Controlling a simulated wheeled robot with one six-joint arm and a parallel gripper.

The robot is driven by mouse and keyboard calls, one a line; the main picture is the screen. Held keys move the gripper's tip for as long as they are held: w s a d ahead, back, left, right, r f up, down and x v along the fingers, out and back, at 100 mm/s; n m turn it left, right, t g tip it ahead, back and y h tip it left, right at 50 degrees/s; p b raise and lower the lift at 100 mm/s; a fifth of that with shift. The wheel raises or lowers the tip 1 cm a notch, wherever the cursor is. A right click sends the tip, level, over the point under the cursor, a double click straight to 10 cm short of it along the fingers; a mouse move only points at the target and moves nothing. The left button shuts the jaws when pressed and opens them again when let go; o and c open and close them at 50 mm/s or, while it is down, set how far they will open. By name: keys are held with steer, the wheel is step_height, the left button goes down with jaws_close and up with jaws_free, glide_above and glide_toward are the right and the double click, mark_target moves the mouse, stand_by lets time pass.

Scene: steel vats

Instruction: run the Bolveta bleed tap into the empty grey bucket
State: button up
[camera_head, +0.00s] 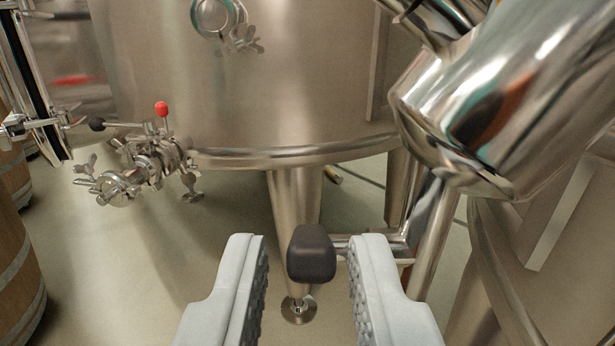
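My gripper (308,246) is open, with its two pale padded fingers at the bottom centre. A black knob (311,254) shows between the fingers, with a gap on each side. The knob sits on a short metal stem that runs right behind the right finger to a polished steel pipe fitting. I cannot tell for sure that this is the Bolveta bleed tap, as no label is readable. No grey bucket is in view.
A large steel vat (250,95) stands ahead on legs. A red-knobbed valve (150,160) juts out at its lower left. A big polished steel cylinder (500,100) fills the upper right. Wooden barrels (18,250) stand at the left edge. Floor shows at lower left.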

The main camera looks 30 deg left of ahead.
steer(key=shift+x, duration=1.3)
jaws_close()
steer(key=shift+r+g+h, duration=0.1)
steer(key=shift+g+h, duration=0.8)
steer(key=shift+g, duration=0.4)
jaws_free()
